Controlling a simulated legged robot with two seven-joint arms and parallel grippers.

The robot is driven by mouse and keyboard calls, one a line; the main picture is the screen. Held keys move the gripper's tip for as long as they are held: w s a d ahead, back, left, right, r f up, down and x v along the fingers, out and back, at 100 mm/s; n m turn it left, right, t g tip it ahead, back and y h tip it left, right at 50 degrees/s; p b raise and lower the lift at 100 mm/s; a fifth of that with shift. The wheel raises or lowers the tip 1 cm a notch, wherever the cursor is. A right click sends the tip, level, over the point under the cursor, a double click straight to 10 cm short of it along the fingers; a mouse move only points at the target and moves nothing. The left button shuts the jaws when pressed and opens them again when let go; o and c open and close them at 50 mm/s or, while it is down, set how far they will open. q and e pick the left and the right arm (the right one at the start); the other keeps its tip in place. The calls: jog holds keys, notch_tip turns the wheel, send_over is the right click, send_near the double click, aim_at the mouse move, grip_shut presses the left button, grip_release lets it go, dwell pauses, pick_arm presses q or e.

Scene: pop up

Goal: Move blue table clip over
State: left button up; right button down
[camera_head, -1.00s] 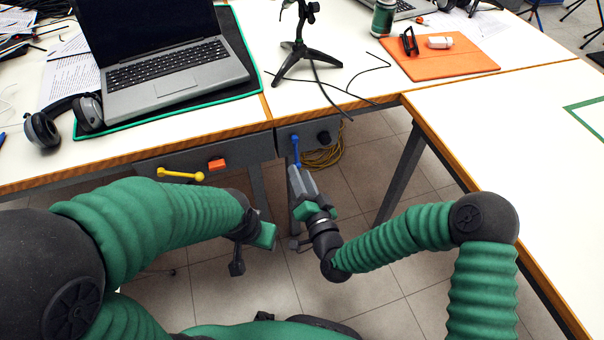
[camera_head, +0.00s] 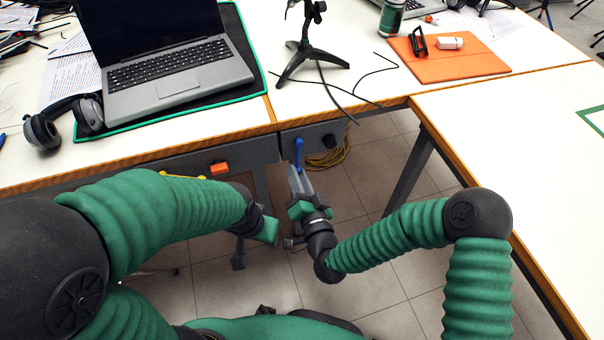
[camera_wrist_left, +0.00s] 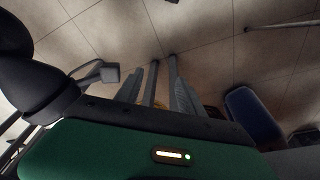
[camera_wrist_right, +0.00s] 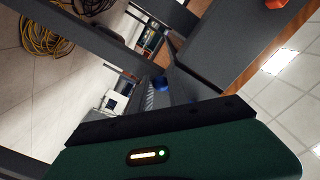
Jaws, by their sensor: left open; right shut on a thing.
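The blue table clip (camera_head: 298,150) stands upright against the grey front panel below the table edge, beside a dark knob. My right gripper (camera_head: 299,178) is shut on its lower part, its fingers pointing up toward the panel. In the right wrist view a small blue part (camera_wrist_right: 160,84) of the clip shows at the fingertips; the rest is hidden. My left gripper (camera_head: 262,230) is open and empty, lower and to the left, over the floor.
An orange clip (camera_head: 220,168) and a yellow clip (camera_head: 182,177), partly hidden by my left arm, are on the panel to the left. A yellow cable coil (camera_head: 328,160) lies behind the knob. A table leg (camera_head: 408,175) stands right of my right gripper. A laptop (camera_head: 180,75) is above.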

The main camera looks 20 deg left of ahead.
jog(key=shift+s+a+r, duration=0.2)
jog(key=shift+a+r, duration=0.15)
jog(key=shift+a, duration=0.05)
jog(key=shift+s+a+r+p, duration=0.3)
jog(key=shift+s+a, duration=0.1)
jog(key=shift+a, duration=0.15)
jog(key=shift+s+a+r+p, duration=0.15)
jog(key=shift+s+a+r, duration=0.1)
jog(key=shift+s+a, duration=0.2)
jog(key=shift+a, duration=0.1)
